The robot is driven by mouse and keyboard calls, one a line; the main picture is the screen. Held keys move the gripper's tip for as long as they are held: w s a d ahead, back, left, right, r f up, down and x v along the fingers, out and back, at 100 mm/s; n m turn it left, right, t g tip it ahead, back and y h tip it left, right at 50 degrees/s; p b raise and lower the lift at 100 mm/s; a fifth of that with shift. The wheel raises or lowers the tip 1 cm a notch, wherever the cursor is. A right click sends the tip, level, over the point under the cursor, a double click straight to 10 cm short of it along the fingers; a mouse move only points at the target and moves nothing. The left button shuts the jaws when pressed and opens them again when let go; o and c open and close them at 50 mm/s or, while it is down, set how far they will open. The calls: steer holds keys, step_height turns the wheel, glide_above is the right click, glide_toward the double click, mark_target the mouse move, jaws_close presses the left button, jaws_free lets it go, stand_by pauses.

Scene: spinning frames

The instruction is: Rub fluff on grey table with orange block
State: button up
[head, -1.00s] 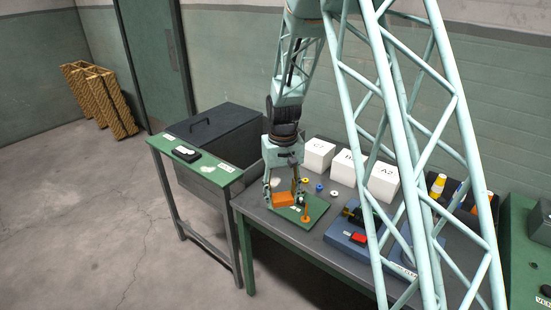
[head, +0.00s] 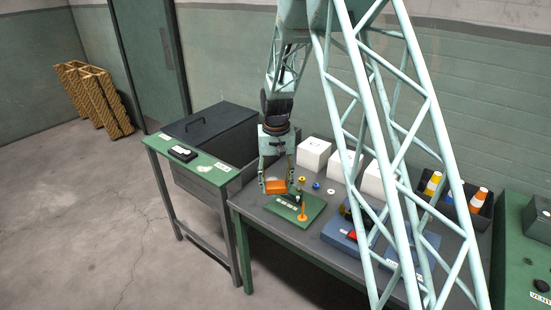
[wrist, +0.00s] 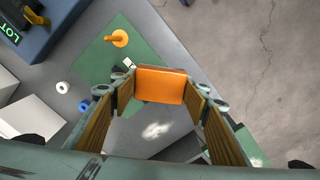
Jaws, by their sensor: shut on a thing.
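My gripper (head: 276,188) is shut on the orange block (head: 274,187), with one finger on each side of it. The block also shows between the fingers in the wrist view (wrist: 160,85), above the grey table (head: 330,242) near the green board (head: 310,217). A white tuft of fluff (wrist: 155,130) lies on the grey surface just below the block in the wrist view. In the head view I cannot make out this fluff; my gripper seems to hide it.
The green board carries an upright orange peg (head: 303,211). Small rings, among them a white one (head: 331,191), and white boxes (head: 314,154) stand behind. A blue unit (head: 350,238) sits to the right. A green-topped side table (head: 190,160) stands left.

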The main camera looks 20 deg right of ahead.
mark_target(276, 177)
steer(key=w+d+f+m, duration=0.1)
steer(key=w+m, duration=0.3)
steer(key=w, duration=0.6)
steer(key=w+d+f+m+p, duration=0.1)
steer(key=w+d+m, duration=0.3)
steer(key=w, duration=0.7)
steer(key=shift+w+d+f+p, duration=0.3)
steer(key=shift+f, duration=0.2)
steer(key=shift+f, duration=0.15)
